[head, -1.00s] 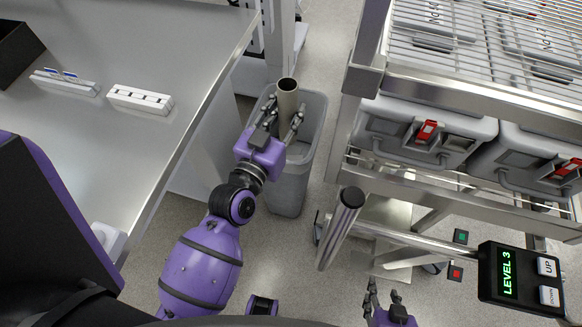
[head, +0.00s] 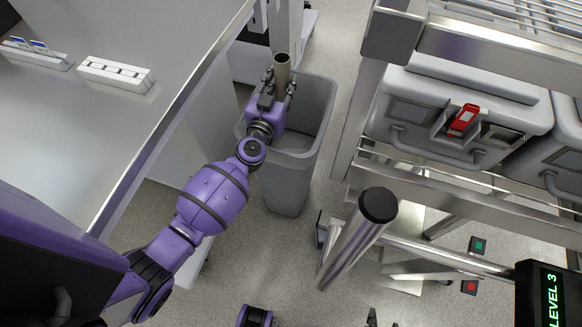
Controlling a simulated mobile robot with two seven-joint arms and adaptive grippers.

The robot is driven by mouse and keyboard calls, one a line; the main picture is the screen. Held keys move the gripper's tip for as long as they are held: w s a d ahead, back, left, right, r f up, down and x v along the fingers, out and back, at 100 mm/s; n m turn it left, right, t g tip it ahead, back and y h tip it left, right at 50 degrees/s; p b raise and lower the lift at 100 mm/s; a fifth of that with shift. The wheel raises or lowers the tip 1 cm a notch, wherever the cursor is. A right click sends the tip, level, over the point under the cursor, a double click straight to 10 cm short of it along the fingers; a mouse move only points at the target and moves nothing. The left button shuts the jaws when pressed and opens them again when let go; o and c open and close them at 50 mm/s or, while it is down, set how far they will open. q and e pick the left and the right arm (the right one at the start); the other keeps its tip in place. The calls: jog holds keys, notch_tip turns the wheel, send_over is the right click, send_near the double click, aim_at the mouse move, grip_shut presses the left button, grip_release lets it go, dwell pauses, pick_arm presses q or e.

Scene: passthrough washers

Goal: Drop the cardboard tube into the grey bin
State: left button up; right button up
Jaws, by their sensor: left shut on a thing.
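The cardboard tube (head: 282,70) is a grey-brown hollow cylinder, held roughly upright with its open top end showing. My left gripper (head: 279,84) is shut on it, a finger on either side. The gripper hides the tube's lower part. The grey bin (head: 316,110) is a tall open-topped bin on the floor. In the picture, the gripper and tube overlap the back left of its opening; I cannot tell how high above the rim the tube is. Only dark fingertips of my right gripper (head: 381,320) show at the bottom edge, and its state is unclear.
A steel table (head: 110,140) with white holders (head: 116,75) stands left of the bin. At the right is a metal rack (head: 470,45) with grey cases (head: 430,100) and a black-capped post (head: 377,205).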

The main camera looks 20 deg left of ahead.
pick_arm(q)
jog(key=shift+f+b, duration=0.4)
jog(key=shift+f, duration=0.35)
jog(key=shift+f+b, duration=0.2)
jog(key=shift+b, duration=0.1)
jog(key=shift+f, duration=0.1)
pick_arm(e)
jog(key=shift+w+a+f, duration=0.25)
jog(key=shift+w+f, duration=0.25)
jog(key=shift+f, duration=0.3)
jog(key=shift+s, duration=0.1)
pick_arm(q)
jog(key=o, duration=1)
pick_arm(e)
jog(key=shift+s+f, duration=0.2)
jog(key=shift+s, duration=0.1)
